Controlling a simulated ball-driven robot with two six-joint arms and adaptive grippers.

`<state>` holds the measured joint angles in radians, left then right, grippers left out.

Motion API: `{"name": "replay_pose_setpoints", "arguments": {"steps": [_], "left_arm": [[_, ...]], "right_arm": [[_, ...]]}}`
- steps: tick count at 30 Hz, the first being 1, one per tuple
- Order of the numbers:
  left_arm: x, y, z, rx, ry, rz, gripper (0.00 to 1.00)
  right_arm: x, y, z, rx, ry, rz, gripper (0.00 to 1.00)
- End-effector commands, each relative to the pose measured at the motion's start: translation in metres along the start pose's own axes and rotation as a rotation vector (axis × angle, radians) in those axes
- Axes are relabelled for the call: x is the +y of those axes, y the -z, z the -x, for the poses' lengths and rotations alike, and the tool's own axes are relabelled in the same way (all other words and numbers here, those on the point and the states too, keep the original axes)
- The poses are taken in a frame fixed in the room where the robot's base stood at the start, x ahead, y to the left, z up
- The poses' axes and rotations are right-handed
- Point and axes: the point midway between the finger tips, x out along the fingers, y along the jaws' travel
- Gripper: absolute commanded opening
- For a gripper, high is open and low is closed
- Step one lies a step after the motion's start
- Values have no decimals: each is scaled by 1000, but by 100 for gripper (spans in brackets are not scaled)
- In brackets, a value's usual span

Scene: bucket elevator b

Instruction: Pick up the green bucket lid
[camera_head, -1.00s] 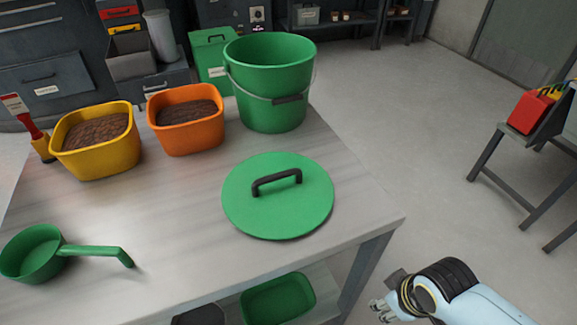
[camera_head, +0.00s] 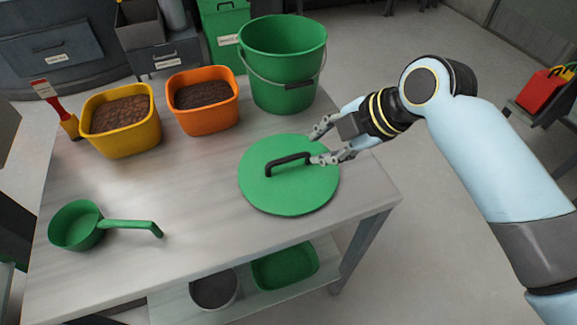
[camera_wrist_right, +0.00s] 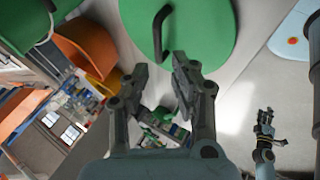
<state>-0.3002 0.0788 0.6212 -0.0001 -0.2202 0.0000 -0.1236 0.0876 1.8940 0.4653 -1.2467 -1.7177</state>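The green bucket lid (camera_head: 290,197) lies flat on the table, with a black arched handle (camera_head: 287,161) on top. My right gripper (camera_head: 322,145) is open and empty at the right end of the handle, over the lid's far right part. In the right wrist view the lid (camera_wrist_right: 205,30) and its handle (camera_wrist_right: 161,32) are just ahead of the parted fingers (camera_wrist_right: 163,70); nothing is between them. Another gripper, apparently my left one (camera_wrist_right: 265,122), shows small at the right of that view; its opening is unclear.
The green bucket (camera_head: 283,62) stands open behind the lid. Orange (camera_head: 205,122) and yellow (camera_head: 124,142) tubs of brown material stand to its left. A green scoop (camera_head: 78,226) lies front left. The table (camera_head: 200,200) is clear between scoop and lid.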

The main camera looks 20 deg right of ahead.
Motion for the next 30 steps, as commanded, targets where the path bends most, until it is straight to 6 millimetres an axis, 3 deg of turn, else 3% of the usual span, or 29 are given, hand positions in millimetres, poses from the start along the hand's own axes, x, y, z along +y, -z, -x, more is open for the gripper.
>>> {"name": "replay_pose_setpoints", "arguments": {"steps": [6, 13, 21, 30], "left_arm": [[-1, 1, 1, 1, 1, 0, 32], [-2, 1, 4, 1, 2, -1, 32], [-2, 2, 10, 1, 2, -1, 32], [-2, 1, 10, 0, 2, -1, 32]], "right_arm": [[1, 1, -36, 3, 0, 4, 25], [2, 4, -56, 3, 0, 4, 25], [4, 8, -94, 2, 0, 4, 25], [3, 8, -100, 0, -1, 5, 25]]}}
